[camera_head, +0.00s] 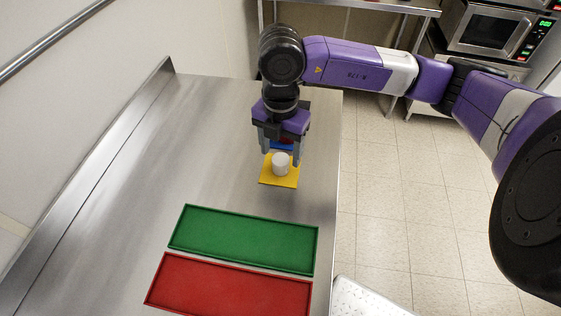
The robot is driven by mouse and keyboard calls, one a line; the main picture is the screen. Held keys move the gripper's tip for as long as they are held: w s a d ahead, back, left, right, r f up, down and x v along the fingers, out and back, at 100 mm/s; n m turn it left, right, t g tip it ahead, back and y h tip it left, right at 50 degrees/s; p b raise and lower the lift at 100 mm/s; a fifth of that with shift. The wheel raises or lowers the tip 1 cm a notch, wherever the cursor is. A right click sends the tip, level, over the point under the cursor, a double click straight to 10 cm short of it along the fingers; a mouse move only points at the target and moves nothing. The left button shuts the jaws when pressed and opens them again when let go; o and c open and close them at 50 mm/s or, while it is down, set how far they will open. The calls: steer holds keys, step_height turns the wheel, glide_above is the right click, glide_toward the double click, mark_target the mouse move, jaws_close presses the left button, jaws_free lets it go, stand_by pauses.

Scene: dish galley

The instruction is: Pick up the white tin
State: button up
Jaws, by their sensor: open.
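The white tin (281,164) is a small, short cylinder standing upright on a yellow mat (272,181) on the steel counter. My gripper (282,160) points down over the tin and is open. Its fingers show at the left and right of the tin's upper part. I cannot tell whether either finger touches it. The far part of the yellow mat is hidden by my gripper.
A blue object (283,145) and a bit of red show behind the tin, mostly hidden by my gripper. A green tray (243,239) and a red tray (228,287) lie empty nearer me. The counter's left side is clear, with a raised edge (100,148).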

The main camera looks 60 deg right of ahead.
mark_target(281, 159)
steer(key=shift+f+p, duration=0.3)
steer(key=shift+f, duration=1.7)
jaws_close()
